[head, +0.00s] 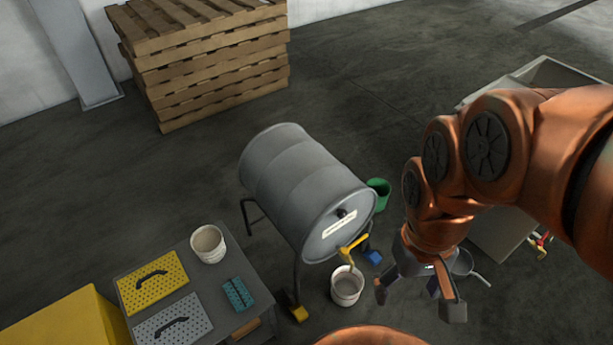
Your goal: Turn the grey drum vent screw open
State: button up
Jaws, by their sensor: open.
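The grey drum (290,180) lies on its side on a dark stand, its flat end facing the lower right. A small dark knob (341,213) on the upper part of that end may be the vent screw; it is too small to tell its setting. A pale label (339,224) is just below it. A yellow tap (352,247) sticks out low on the end. My gripper (416,296) is open and empty, pointing down to the right of the drum end and apart from it.
A white bucket (346,288) stands under the tap. A green bucket (379,192) and a blue block (373,257) are near the drum. A grey table (208,285) at lower left holds a white tub (208,244) and perforated plates. Stacked pallets (205,65) stand behind.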

aim_at(341, 213)
jog(key=k, duration=1.05)
jog(key=u, duration=0.5)
jog(key=i, duration=0.7)
jog(key=u, duration=0.1)
